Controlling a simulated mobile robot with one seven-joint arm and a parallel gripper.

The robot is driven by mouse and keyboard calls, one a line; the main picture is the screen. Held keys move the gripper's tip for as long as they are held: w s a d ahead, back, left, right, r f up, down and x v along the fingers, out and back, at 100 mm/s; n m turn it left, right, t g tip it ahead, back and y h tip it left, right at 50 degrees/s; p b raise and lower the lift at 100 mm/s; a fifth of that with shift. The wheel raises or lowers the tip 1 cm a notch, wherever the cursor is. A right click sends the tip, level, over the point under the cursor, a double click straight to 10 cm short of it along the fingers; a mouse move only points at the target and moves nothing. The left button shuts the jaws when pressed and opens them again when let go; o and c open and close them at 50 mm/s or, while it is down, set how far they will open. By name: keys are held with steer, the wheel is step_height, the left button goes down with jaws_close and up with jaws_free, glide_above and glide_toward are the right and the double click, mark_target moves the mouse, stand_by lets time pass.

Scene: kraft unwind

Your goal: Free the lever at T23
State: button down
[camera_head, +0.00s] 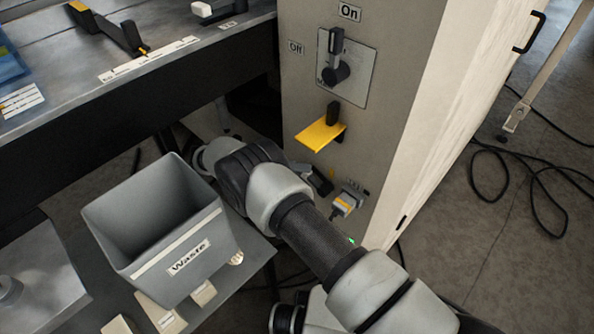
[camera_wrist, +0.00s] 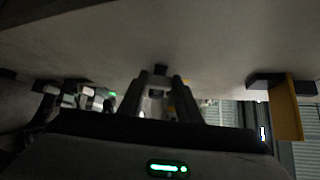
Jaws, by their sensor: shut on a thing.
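A grey cabinet (camera_head: 304,82) carries a black rotary handle (camera_head: 336,55) on a plate, pointing up at the "On" label. Below it a yellow plate (camera_head: 318,134) sticks out, with a black knob (camera_head: 333,112) above it; the yellow plate (camera_wrist: 285,108) also shows at the right of the wrist view. Lower down is a small grey and yellow part (camera_head: 344,204). My gripper (camera_wrist: 160,84) is close to the cabinet face, its fingers shut on a small part. That part is dark and mostly hidden between the fingers. No T23 label is readable.
A grey waste bin (camera_head: 160,232) stands left of my arm on a low surface. A dark bench (camera_head: 130,90) runs along the upper left, with tools and labels. Black cables (camera_head: 500,170) lie on the floor at right, where there is free room.

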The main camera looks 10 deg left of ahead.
stand_by(0.3)
steer(key=c, duration=1.3)
jaws_free()
steer(key=shift+w, duration=0.1)
steer(key=shift+r, duration=0.1)
